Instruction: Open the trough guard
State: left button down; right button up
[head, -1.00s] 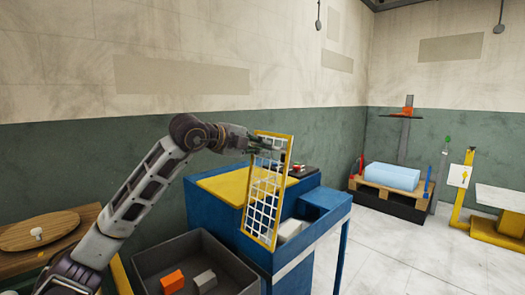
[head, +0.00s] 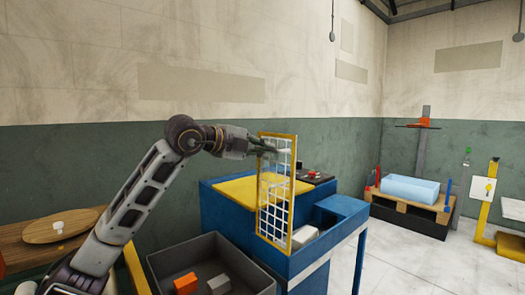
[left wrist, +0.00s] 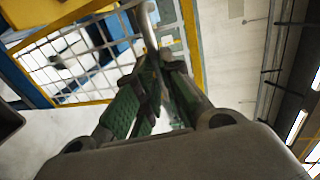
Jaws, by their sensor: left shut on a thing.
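The trough guard (head: 276,190) is a white mesh panel in a yellow frame. It stands nearly upright above the blue press housing (head: 228,215), at the edge of its yellow top. My left gripper (head: 266,149) is at the upper part of the guard. In the left wrist view, the gripper's green-padded fingers (left wrist: 152,72) are closed around a grey bar handle (left wrist: 149,25) beside the guard's yellow frame, and the mesh (left wrist: 75,62) shows to the left. The finger contact is partly hidden by the fingers themselves. My right gripper is not in view.
A dark grey bin (head: 240,262) with an orange block (head: 186,283) and a grey block stands in front of the press. A wooden table (head: 30,250) is at the left. A pallet with a light blue foam block (head: 409,189) stands at the back right.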

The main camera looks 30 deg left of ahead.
pick_arm(q)
jog(key=shift+w+d+f, duration=0.15)
jog(key=shift+d+f, duration=0.1)
jog(key=shift+f, duration=0.55)
jog(key=c, duration=1.5)
grip_release()
jog(key=shift+w, duration=0.15)
jog(key=shift+r, duration=0.15)
jog(key=shift+a, duration=0.1)
jog(key=v, duration=1.2)
jog(key=shift+r, duration=0.15)
jog(key=shift+r, duration=0.1)
